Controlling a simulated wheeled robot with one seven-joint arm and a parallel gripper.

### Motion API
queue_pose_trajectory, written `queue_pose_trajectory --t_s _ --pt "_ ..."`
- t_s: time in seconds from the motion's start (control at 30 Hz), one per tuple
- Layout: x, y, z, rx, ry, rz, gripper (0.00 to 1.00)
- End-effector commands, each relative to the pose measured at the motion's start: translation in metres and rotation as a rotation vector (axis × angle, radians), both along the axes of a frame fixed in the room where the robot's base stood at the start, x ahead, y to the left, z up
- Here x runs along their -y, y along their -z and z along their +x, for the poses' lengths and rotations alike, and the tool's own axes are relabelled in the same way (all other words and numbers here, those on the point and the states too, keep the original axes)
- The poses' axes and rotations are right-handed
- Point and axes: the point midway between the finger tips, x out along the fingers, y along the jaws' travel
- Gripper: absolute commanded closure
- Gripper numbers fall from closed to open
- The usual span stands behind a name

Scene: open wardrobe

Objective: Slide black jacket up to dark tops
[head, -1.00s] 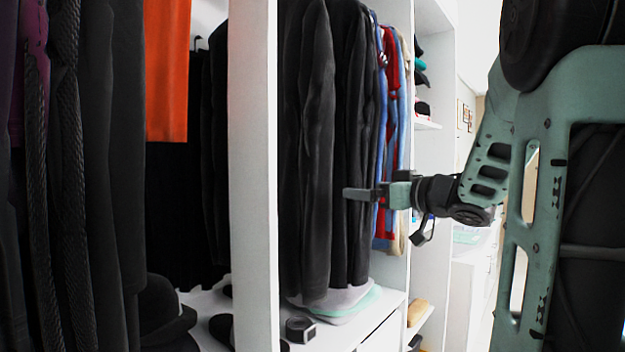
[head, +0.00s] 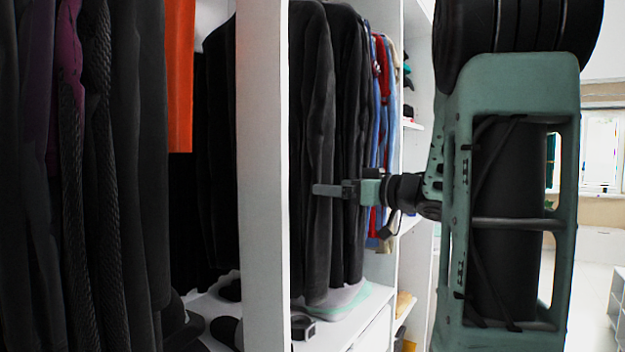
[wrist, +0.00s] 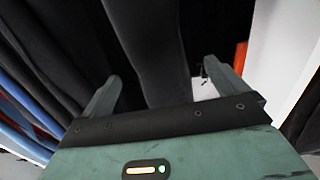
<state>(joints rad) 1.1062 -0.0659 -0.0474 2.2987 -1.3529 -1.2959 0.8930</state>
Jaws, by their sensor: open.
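Two dark, long-sleeved garments hang side by side in the middle section; the left one (head: 310,110) and the right one (head: 347,120) are both black or near black. I cannot tell which is the task's black jacket. Blue and red tops (head: 380,90) hang to their right. My gripper (head: 318,189) is at mid-height in front of the dark garments. In the wrist view my gripper (wrist: 162,72) is open, with a dark garment (wrist: 145,45) between or just beyond its two fingers. I cannot tell whether they touch it.
A white upright panel (head: 262,180) stands left of the dark garments, close to the gripper. Beyond it hang an orange garment (head: 180,80) and more dark clothes (head: 105,180). A shelf below holds folded items (head: 340,302) and a rolled belt (head: 302,326). Room is free at right.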

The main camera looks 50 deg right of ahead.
Motion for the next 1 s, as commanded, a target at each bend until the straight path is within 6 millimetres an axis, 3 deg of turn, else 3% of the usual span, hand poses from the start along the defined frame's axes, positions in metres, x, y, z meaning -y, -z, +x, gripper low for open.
queue_pose_trajectory --t_s 0.2,0.4,0.87,1.0 --pt "-0.003 -0.002 0.041 -0.001 -0.003 0.003 0.02" --pt "-0.005 -0.001 0.066 -0.001 -0.002 0.002 0.02" --pt "-0.005 0.0 0.077 0.0 0.0 0.0 0.02" --pt "-0.005 0.0 0.077 0.0 0.0 0.0 0.41"
